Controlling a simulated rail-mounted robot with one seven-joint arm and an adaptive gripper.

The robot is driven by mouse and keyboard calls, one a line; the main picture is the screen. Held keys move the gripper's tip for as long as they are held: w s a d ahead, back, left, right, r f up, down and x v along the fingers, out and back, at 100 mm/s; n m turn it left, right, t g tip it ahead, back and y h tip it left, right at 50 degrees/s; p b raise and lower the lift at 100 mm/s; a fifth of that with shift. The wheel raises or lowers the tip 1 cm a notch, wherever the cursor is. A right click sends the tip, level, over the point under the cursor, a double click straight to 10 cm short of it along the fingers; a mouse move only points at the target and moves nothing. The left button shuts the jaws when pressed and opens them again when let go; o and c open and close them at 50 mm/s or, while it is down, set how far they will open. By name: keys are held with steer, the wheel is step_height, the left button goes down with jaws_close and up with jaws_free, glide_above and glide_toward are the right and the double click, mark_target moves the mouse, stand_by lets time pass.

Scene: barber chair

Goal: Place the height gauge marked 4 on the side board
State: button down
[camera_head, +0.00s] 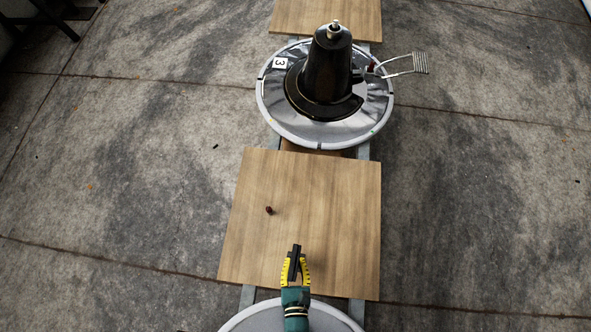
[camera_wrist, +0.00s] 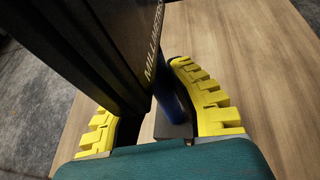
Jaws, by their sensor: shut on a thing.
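My gripper (camera_head: 296,268) is shut on a dark upright gauge (camera_head: 297,248), with a yellow finger on each side. In the wrist view the gauge (camera_wrist: 105,45) is a tall black column printed "MILLIMETERS", with a blue part (camera_wrist: 170,95) beside it. No number 4 shows on it, and its lower end is hidden. The gauge is over the near part of a wooden board (camera_head: 335,205); I cannot tell whether it touches. Another wooden board (camera_head: 330,14) lies at the far end. I cannot tell which is the side board.
A small dark red piece (camera_head: 269,210) lies on the nearer board, left of centre. Beyond stands a round grey disc (camera_head: 268,115) with a tag marked 3 (camera_head: 280,63), a black cone-shaped base (camera_head: 328,75) and a wire footrest (camera_head: 419,63). The nearer board's right side is clear.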

steer(key=shift+w+f+b, duration=0.15)
steer(key=shift+f+b, duration=0.95)
steer(key=shift+f, duration=1.05)
steer(key=shift+a, duration=0.1)
steer(key=shift+f, duration=0.2)
steer(key=c, duration=1.1)
jaws_free()
